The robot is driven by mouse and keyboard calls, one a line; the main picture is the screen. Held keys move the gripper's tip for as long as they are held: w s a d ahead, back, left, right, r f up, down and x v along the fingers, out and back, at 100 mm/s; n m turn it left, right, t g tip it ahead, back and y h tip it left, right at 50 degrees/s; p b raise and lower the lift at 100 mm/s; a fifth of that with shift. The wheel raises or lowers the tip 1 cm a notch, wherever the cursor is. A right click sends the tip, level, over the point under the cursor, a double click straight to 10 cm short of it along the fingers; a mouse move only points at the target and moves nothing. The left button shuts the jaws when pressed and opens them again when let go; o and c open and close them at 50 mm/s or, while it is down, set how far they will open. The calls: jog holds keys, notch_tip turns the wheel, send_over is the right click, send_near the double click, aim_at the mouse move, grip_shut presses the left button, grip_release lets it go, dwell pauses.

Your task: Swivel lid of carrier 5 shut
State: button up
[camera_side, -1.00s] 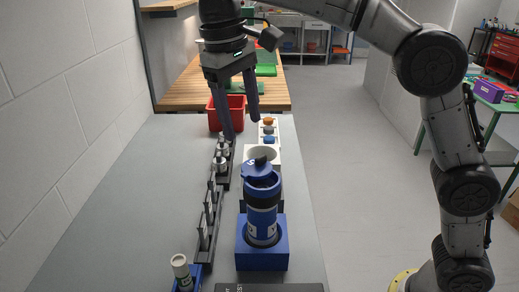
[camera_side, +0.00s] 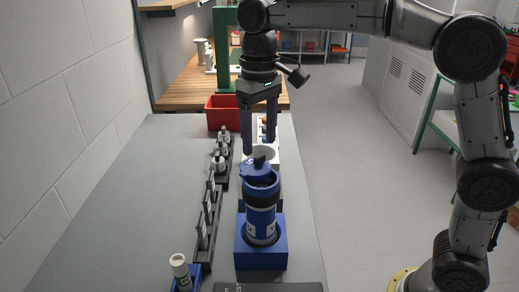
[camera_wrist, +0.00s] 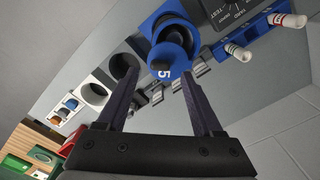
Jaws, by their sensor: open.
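Carrier 5 (camera_side: 262,218) is a blue canister with a white label, standing upright in a blue block (camera_side: 262,262). Its blue lid (camera_side: 256,168) is swung aside toward the back, off the open mouth; in the wrist view the lid (camera_wrist: 167,62) bears a white 5 and the carrier body (camera_wrist: 172,28) shows behind it. My gripper (camera_side: 259,146) is open and empty, pointing down just above and behind the lid. In the wrist view my gripper (camera_wrist: 160,78) has its fingertips on either side of the lid, with no contact visible.
A white holder (camera_side: 276,158) with a round hole stands behind the carrier. A red bin (camera_side: 224,112) is at the back. The grey table's left side is clear.

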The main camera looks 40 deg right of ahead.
aim_at(259, 156)
jog(key=shift+f, duration=1.75)
grip_shut()
